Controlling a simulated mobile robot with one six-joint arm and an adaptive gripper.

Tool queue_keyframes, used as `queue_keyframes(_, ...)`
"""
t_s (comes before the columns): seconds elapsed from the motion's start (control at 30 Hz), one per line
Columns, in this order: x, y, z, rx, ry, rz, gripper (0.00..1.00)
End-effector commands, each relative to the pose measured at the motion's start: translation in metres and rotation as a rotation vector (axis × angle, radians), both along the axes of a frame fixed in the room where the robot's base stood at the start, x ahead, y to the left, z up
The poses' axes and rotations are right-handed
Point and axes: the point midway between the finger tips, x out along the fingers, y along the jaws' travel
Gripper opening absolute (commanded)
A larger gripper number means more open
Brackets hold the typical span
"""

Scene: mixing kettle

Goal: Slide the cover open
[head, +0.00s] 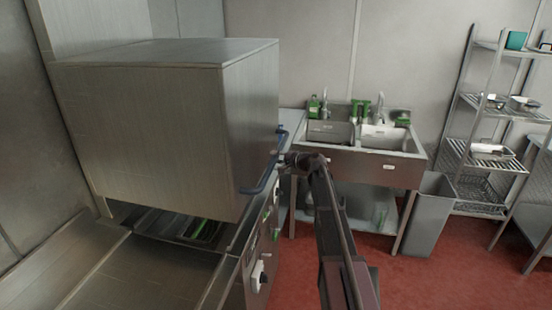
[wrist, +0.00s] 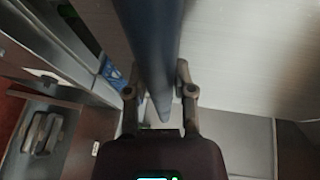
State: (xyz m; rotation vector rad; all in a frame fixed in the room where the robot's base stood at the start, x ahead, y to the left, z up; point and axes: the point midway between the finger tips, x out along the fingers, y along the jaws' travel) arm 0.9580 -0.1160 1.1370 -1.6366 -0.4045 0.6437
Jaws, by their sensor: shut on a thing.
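The cover is a large boxy stainless steel hood (head: 165,120) at the left in the head view. It stands raised, with a dark gap under its lower edge. A blue bar handle (head: 262,183) runs along its right side. My gripper (head: 286,158) is at the middle of this handle and shut on it. In the wrist view the handle (wrist: 152,45) passes as a dark blue bar between the two fingers of my gripper (wrist: 160,95). The fingertips are partly hidden in the head view.
A control panel with a white knob (head: 260,273) is below the handle. Red floor is open at lower right.

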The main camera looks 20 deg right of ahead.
Motion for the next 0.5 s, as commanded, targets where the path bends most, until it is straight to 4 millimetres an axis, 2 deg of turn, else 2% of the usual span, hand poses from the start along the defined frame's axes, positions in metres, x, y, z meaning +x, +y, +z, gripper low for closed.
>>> queue_keyframes(0.03,0.001,0.000,0.016,0.003,0.000,0.000,0.00)
queue_keyframes(0.5,0.001,0.000,0.082,0.003,-0.001,-0.001,0.00)
